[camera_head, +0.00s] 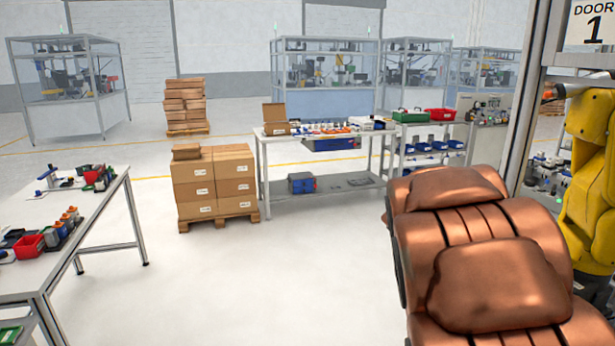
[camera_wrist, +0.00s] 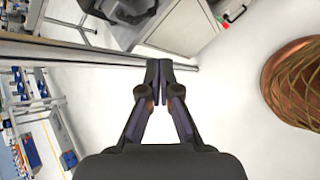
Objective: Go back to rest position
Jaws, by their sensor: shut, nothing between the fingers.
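My gripper (camera_wrist: 160,98) shows in the wrist view with its two dark fingers brought together at the tips. Nothing is held between them. Beneath the fingers there is white floor, and a grey metal rail (camera_wrist: 80,55) runs across behind the fingertips. My gripper does not show in the head view.
In the head view, a copper-coloured padded object (camera_head: 490,285) fills the lower right, beside a yellow robot arm (camera_head: 590,190). A workbench (camera_head: 100,215) stands at left. Stacked cartons (camera_head: 215,180) and a long table (camera_head: 320,136) stand ahead. The middle floor is clear.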

